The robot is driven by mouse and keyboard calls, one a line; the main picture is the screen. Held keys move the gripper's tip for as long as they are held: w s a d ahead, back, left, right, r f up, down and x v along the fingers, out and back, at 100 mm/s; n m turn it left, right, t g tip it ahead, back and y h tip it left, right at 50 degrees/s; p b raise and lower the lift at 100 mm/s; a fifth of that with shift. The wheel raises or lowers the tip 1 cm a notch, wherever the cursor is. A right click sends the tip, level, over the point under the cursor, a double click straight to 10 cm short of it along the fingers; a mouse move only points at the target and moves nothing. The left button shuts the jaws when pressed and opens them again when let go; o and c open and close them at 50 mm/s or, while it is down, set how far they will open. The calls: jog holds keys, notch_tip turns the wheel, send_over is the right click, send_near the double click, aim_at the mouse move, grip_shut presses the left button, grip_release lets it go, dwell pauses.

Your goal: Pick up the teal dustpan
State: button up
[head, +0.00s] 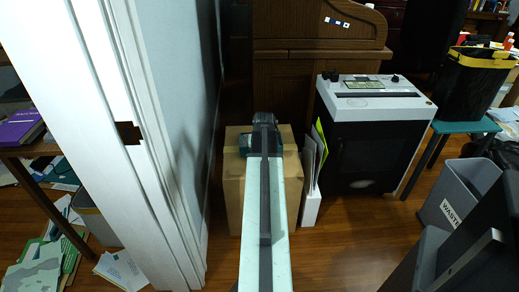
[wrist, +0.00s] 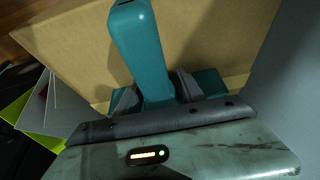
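The teal dustpan (wrist: 143,45) is on the top of a cardboard box, its handle pointing away from my gripper in the wrist view. In the head view a little of its teal (head: 244,144) shows beside my arm's end; the rest is hidden. My gripper (wrist: 157,90) has one grey finger on each side of the handle, close to its base. Teal parts of the pan show outside both fingers. Whether the fingers press on the handle or stand slightly apart from it cannot be made out.
The cardboard box (head: 232,190) stands before a brown wooden desk (head: 300,75). A white and black shredder (head: 372,135) and upright folders (head: 313,160) are to its right. A white door frame (head: 120,130) is close on the left. A grey waste bin (head: 455,190) stands at right.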

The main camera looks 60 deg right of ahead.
grip_shut()
jog(key=shift+r, duration=0.15)
